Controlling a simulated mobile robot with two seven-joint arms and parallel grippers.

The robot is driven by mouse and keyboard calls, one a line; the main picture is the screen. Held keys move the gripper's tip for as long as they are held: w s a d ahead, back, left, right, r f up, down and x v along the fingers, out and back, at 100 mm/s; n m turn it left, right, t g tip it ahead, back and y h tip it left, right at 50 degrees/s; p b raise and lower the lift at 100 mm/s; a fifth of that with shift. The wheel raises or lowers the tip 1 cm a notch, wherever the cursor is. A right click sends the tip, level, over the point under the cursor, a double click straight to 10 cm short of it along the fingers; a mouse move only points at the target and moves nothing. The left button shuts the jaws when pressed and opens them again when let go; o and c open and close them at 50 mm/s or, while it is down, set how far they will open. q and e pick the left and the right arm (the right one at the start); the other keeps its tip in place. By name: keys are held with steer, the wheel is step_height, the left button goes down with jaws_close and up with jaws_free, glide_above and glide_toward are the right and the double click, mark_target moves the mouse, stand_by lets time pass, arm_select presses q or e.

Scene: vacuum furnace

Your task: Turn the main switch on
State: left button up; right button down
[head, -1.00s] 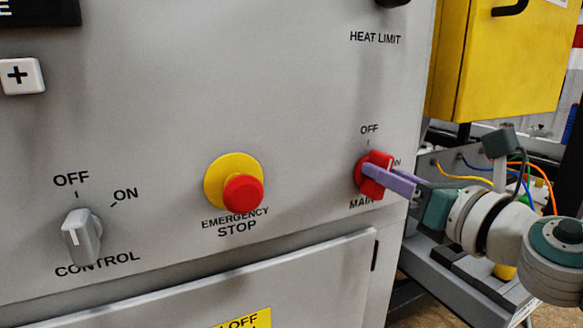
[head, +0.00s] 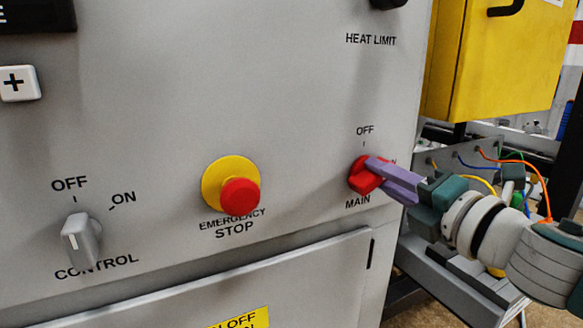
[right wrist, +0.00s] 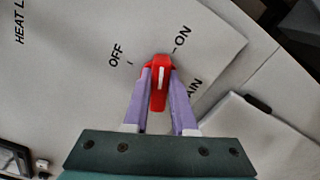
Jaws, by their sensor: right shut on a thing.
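The red main switch (head: 362,178) is on the grey panel, between the OFF label above it and the MAIN label below it. The ON label is mostly hidden behind my gripper in the head view. My right gripper (head: 374,168) reaches in from the right with its purple fingers shut on the red handle. In the right wrist view, the fingers (right wrist: 158,78) press on both sides of the switch handle (right wrist: 159,98). Its white line points up the picture, between the OFF and ON marks and nearer ON. My left gripper is not in view.
A red emergency stop button (head: 240,196) on a yellow base is left of the main switch. A grey control knob (head: 80,240) is farther left. A yellow box (head: 490,65), coloured wires (head: 510,165) and a metal frame stand right of the panel edge, near my right arm.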

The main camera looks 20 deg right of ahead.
steer(key=m, duration=0.3)
steer(key=shift+m+p, duration=0.3)
steer(key=shift+f+m, duration=0.1)
steer(key=shift+m, duration=0.4)
steer(key=c, duration=0.7)
jaws_free()
steer(key=s, duration=1)
steer(key=shift+d+b, duration=0.35)
steer(key=shift+d, duration=0.05)
